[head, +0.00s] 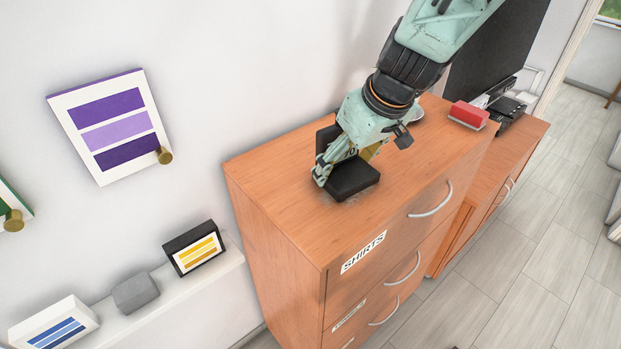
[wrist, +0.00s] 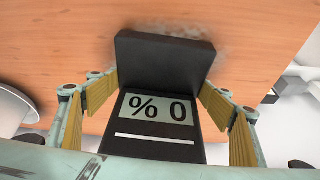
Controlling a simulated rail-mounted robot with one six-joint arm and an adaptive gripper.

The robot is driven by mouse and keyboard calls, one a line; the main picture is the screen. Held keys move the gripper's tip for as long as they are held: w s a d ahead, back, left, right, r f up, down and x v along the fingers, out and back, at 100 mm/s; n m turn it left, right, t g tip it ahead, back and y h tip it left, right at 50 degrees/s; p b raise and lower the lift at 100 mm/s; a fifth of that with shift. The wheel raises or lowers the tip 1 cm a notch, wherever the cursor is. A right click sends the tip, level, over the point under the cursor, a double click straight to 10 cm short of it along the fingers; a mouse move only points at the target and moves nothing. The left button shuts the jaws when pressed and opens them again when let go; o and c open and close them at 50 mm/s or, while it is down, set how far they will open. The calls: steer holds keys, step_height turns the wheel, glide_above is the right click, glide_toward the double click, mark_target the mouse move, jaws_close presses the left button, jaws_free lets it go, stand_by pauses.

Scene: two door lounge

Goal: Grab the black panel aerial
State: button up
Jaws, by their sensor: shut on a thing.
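The black panel aerial (head: 352,180) is on the wooden cabinet top. It is a dark L-shaped piece with one flat part and one raised part. In the wrist view the aerial (wrist: 165,62) shows a pale label reading "% 0" and a white line below it. My gripper (head: 345,162) reaches down over it from above. In the wrist view the yellow pads of my gripper (wrist: 160,102) close on its two sides. My fingers hide part of it in the head view. I cannot tell whether it is lifted off the wood.
The wooden cabinet (head: 285,195) has drawers with curved handles and a "SHIRTS" label (head: 363,252). A red block (head: 467,114) and a round pale dish (head: 412,113) stand farther back. A dark screen (head: 495,50) is behind. The cabinet top's front left is clear.

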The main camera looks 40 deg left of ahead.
steer(key=shift+a+r, duration=0.1)
steer(key=shift+r, duration=0.05)
step_height(320, 180, up, 10)
steer(key=shift+s, duration=0.15)
stand_by(0.7)
steer(key=shift+r, duration=0.15)
stand_by(0.6)
